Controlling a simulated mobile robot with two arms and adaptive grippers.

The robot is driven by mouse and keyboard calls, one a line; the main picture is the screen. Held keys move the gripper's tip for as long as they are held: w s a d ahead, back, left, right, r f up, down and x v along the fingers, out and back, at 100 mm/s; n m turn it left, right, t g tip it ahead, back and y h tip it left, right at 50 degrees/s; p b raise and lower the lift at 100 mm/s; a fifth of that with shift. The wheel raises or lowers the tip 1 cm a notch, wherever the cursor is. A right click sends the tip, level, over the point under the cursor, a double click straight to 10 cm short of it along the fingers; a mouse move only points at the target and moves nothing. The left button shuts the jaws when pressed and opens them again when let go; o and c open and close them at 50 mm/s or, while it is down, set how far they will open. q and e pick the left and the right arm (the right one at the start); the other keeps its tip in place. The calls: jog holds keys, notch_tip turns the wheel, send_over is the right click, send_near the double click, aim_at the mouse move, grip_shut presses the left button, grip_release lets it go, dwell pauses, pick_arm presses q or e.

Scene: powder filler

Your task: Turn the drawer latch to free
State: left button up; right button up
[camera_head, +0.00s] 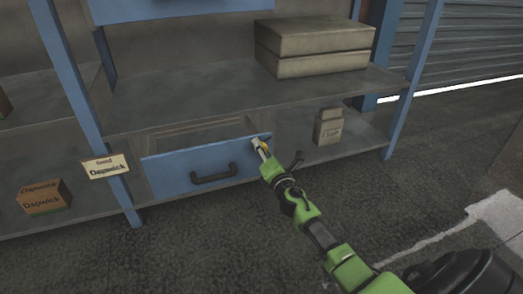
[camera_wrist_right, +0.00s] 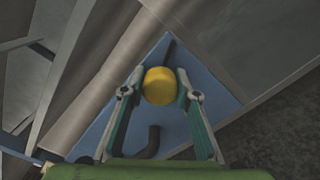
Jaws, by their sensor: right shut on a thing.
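The blue drawer front (camera_head: 165,170) sits on the lower shelf level of the rack, with a dark curved handle (camera_head: 213,177) on it. The latch is a round yellow knob (camera_wrist_right: 158,86) at the upper right corner of the drawer front. Only a bit of its yellow shows in the head view. My right gripper (camera_head: 261,147) reaches it from the lower right. In the right wrist view its two fingers (camera_wrist_right: 158,94) are closed on the knob from both sides. The knob's turn angle cannot be told. My left gripper is in neither view.
A "Send Dapwick" sign (camera_head: 106,167) hangs on the blue post left of the drawer. A Dapwick box (camera_head: 44,197) sits further left. A beige container (camera_head: 328,127) stands right of the drawer. Large flat boxes (camera_head: 315,47) lie on the shelf above. The floor in front is open.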

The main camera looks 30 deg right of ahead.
jog(key=m, duration=0.3)
jog(key=shift+m, duration=0.8)
jog(key=o, duration=1.1)
jog(key=shift+s, duration=0.15)
